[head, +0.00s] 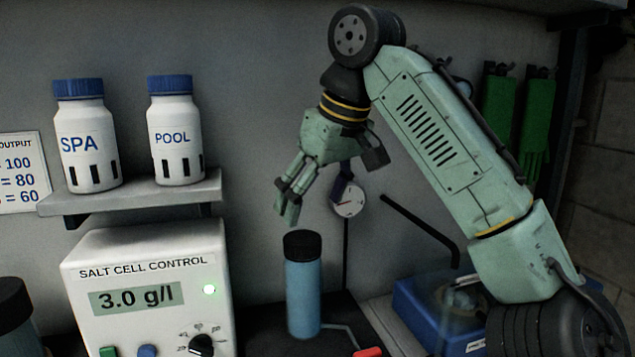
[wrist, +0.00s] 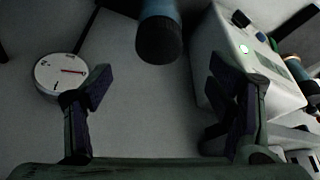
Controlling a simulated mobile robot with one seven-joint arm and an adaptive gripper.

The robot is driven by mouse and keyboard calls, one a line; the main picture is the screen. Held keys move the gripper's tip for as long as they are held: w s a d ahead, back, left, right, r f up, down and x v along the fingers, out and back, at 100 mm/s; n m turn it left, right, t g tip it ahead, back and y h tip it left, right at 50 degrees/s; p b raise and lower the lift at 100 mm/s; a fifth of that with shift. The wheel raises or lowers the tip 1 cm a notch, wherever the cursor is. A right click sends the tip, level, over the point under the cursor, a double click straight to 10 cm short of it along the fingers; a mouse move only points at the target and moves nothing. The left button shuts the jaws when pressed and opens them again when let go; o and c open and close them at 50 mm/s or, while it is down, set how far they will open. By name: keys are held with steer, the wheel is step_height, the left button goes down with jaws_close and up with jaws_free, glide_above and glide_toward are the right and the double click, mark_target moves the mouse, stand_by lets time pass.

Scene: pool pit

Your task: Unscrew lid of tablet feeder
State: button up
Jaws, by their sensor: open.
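The tablet feeder appears to be the upright blue cylinder (head: 303,295) in the lower middle of the head view. Its black lid (head: 302,245) sits on top. In the wrist view the lid (wrist: 158,43) faces me at the top centre, with a little of the blue body (wrist: 158,9) beyond it. My gripper (head: 289,206) is above the lid, tilted down to the left, and apart from it. In the wrist view my gripper (wrist: 160,84) is open with nothing between its fingers. The lid lies beyond the fingertips, between their directions.
The salt cell control box (head: 150,285) stands close left of the feeder. A shelf (head: 135,200) above it holds SPA and POOL bottles (head: 173,135). A round gauge (head: 349,200) is behind my gripper. A blue case (head: 420,305) lies right.

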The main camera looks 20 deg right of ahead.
mark_target(301, 237)
steer(key=x, duration=0.7)
steer(key=shift+w+f, duration=0.15)
steer(key=shift+f, duration=0.15)
